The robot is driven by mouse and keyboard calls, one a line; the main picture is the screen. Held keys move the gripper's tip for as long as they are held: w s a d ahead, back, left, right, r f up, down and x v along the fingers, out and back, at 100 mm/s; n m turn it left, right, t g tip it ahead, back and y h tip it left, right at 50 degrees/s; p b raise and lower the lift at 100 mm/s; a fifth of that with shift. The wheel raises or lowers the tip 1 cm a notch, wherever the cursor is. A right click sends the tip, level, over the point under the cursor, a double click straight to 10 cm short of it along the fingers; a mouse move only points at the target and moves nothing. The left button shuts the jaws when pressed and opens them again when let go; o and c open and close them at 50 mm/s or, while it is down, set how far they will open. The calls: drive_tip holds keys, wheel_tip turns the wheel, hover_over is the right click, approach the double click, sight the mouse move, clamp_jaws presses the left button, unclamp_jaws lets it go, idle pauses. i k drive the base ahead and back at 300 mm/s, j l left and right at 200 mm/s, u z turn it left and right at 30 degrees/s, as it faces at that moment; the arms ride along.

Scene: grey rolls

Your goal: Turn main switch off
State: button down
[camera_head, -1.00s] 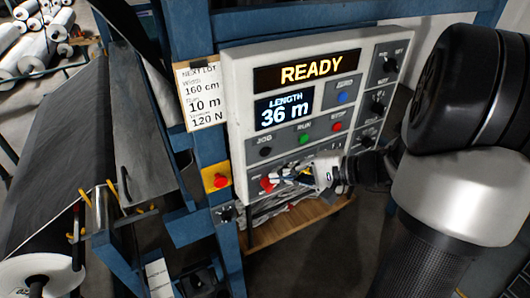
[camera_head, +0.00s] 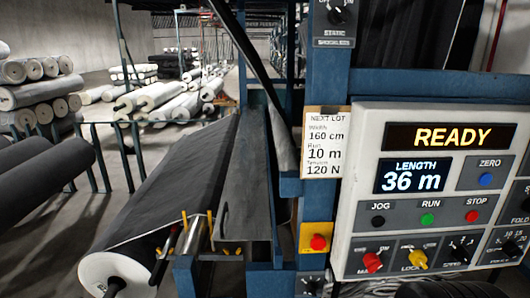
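The white control panel (camera_head: 350,215) fills the right side. The red main switch knob (camera_head: 372,262) is at its lower left, left of a yellow key-like knob (camera_head: 417,258) marked LOCK. The small lettering around the red knob is too blurred to read surely, and I cannot tell which way the knob points. The display (camera_head: 452,137) reads READY, and the length display (camera_head: 411,175) reads 36 m. A dark piece, probably my arm, shows at the bottom edge below the panel. My gripper's fingers are not visible.
A red button on a yellow box (camera_head: 318,242) is on the blue frame left of the panel. JOG (camera_head: 378,221), RUN (camera_head: 427,219) and STOP (camera_head: 472,216) buttons sit above the knobs. A dark fabric roll (camera_head: 165,220) is at left.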

sight(372, 261)
drive_tip(key=k+j, duration=0.15)
drive_tip(key=k, duration=0.25)
drive_tip(key=k+j, duration=0.1)
drive_tip(key=k, duration=0.3)
drive_tip(key=k+u, duration=0.1)
drive_tip(key=u, duration=0.3)
drive_tip(key=k+j+u, duration=0.1)
drive_tip(key=u, duration=0.25)
drive_tip(key=k+j+u, duration=0.1)
drive_tip(key=u, duration=0.3)
drive_tip(key=j+u, duration=0.1)
drive_tip(key=u, duration=0.3)
drive_tip(key=z, duration=2.25)
drive_tip(key=k+l, duration=0.05)
